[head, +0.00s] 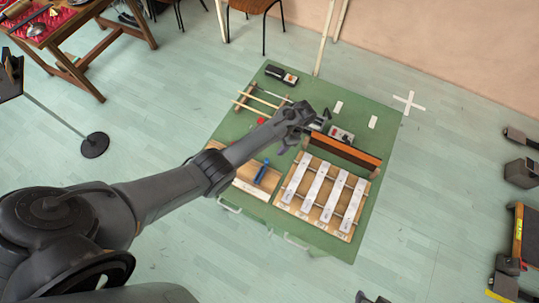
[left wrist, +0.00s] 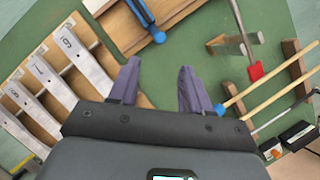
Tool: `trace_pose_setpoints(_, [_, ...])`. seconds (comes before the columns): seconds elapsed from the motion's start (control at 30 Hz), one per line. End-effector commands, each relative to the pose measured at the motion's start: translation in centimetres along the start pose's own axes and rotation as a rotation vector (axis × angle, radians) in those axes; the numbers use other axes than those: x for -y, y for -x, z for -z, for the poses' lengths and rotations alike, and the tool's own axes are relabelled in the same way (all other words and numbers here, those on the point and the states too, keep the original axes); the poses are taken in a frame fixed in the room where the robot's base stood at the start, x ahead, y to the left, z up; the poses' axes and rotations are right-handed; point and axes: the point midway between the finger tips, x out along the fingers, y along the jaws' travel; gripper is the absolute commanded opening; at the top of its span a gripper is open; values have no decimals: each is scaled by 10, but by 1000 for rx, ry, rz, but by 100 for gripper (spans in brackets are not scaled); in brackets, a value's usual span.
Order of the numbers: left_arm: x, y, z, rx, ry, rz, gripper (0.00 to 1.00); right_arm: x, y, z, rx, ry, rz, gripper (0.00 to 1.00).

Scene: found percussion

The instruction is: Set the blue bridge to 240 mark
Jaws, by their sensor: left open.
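The blue bridge (head: 262,171) is a small blue bar lying across a pale wooden board (head: 246,187), left of the metal bars. It also shows at the top of the left wrist view (left wrist: 145,14), beyond my fingertips. I cannot read a 240 mark on the board. My left gripper (head: 306,133) is above the green table, up and to the right of the bridge in the head view. Its two fingers stand apart with nothing between them in the left wrist view (left wrist: 159,74). A dark piece at the head view's bottom edge may be my right gripper (head: 371,298).
Several metal bars (head: 336,194) lie on a wooden frame right of the bridge. A brown beam (head: 346,153) stands behind them. Sticks with a red-headed mallet (left wrist: 256,72) rest on wooden supports. Black boxes (head: 281,75) lie at the back of the green table (head: 361,103).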

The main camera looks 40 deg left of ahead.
Motion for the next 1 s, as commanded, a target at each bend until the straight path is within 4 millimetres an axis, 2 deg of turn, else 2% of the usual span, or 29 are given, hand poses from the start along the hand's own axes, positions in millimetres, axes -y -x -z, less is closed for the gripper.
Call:
trace_pose_setpoints(0.17, [1, -20, 1, 6, -2, -2, 48, 2, -12, -4, -2, -4, 3, 43])
trace_pose_setpoints(0.6, [1, -88, 1, 5, -2, -1, 48, 4, -52, -16, -2, -9, 8, 43])
trace_pose_setpoints(0.8, [1, -103, 0, 5, -1, -1, 48, 5, -61, -19, -1, -9, 7, 43])
trace_pose_setpoints(1.0, [1, -106, -1, 4, -1, -1, 48, 4, -62, -20, -1, -5, 4, 43])
